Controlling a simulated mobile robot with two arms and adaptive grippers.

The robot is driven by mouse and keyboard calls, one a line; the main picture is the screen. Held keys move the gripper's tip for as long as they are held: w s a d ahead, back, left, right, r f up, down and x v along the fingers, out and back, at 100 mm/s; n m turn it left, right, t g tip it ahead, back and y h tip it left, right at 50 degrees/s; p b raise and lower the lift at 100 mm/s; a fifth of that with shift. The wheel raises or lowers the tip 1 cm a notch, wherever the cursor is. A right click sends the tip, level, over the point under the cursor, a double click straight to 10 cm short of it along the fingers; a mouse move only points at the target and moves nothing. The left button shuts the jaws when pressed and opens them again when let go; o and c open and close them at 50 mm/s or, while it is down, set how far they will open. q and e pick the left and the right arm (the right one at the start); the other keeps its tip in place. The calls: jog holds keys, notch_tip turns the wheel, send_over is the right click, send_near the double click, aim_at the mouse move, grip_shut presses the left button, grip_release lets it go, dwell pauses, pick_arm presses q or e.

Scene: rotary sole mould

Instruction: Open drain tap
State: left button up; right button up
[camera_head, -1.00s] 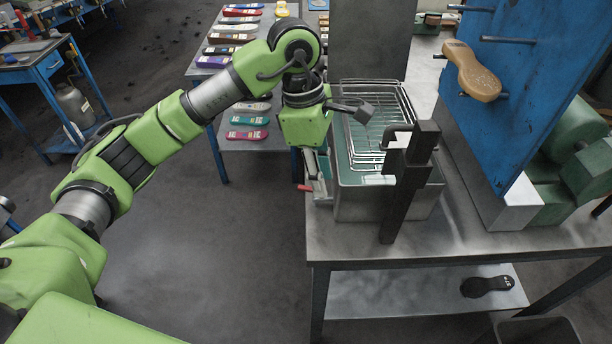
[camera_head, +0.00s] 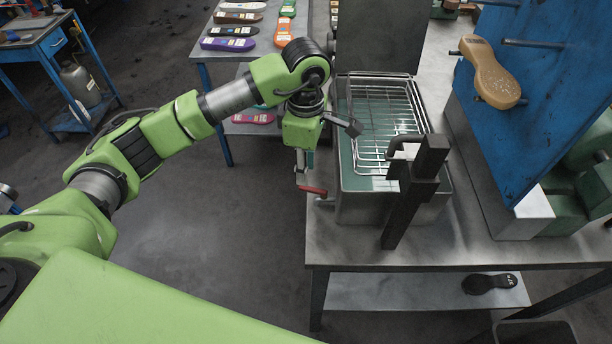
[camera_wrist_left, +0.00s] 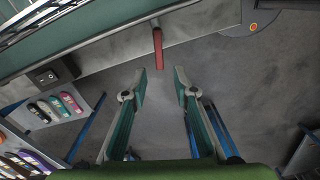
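The drain tap has a red lever handle (camera_head: 312,190) low on the left side of the metal tank (camera_head: 385,208). In the left wrist view the red handle (camera_wrist_left: 158,48) sticks out from the tank wall, in line with the gap between my fingers. My left gripper (camera_wrist_left: 160,84) is open and empty, its fingertips just short of the handle and apart from it. In the head view my left gripper (camera_head: 302,168) points down beside the tank, close to the tap; its fingers are small there. My right gripper is not in view.
Wire racks (camera_head: 385,115) sit in the tank's green liquid. A dark upright bracket (camera_head: 415,190) stands at the tank's front. A blue panel (camera_head: 540,90) with pegs holds a tan sole (camera_head: 490,72). Open floor lies left of the steel bench (camera_head: 470,238).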

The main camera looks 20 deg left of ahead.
aim_at(313, 190)
pick_arm(q)
notch_tip(313, 190, down, 5)
jog(key=shift+f+p, duration=0.15)
jog(key=shift+p, duration=0.4)
jog(key=shift+w+f, duration=0.1)
jog(key=shift+f, duration=0.05)
grip_shut()
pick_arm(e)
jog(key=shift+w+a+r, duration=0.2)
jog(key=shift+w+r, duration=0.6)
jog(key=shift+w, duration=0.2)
